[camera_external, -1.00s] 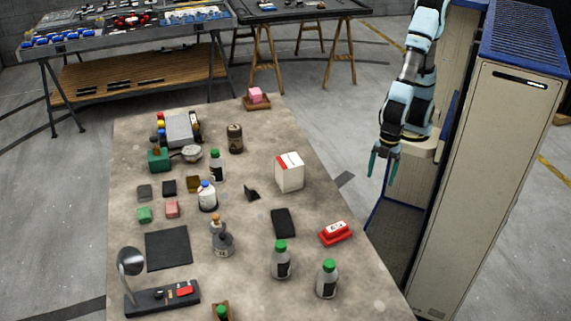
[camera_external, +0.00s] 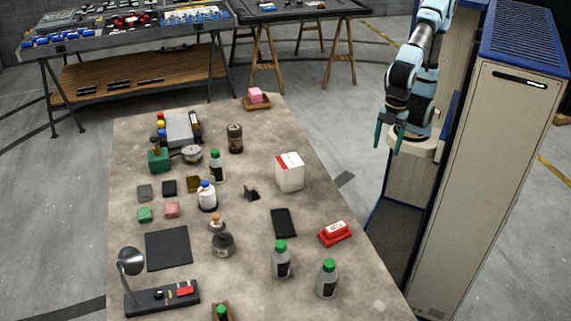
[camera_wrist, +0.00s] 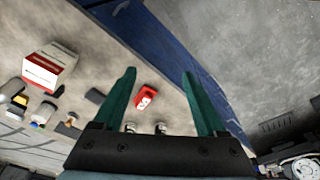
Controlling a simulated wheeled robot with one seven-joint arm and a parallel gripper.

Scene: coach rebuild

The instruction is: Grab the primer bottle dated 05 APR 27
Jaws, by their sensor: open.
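Several clear bottles with green caps and dark labels stand on the table: one at the back (camera_external: 216,167), one at the front middle (camera_external: 281,262), one at the front right (camera_external: 327,281), and a green cap (camera_external: 222,313) cut off at the bottom edge. Their dates are too small to read, so I cannot tell which is 05 APR 27. My gripper (camera_external: 387,145) is open and empty, right of the table and apart from all bottles. In the wrist view my gripper (camera_wrist: 159,73) shows two spread teal fingers, with small pale objects low between them, hard to identify.
A red block (camera_external: 336,232) and a white-red box (camera_external: 289,172) stand on the right of the table (camera_external: 340,270). A blue-capped bottle (camera_external: 207,196), dark flask (camera_external: 222,242) and lamp (camera_external: 131,262) stand farther left. A tall cabinet (camera_external: 500,170) is right of my arm.

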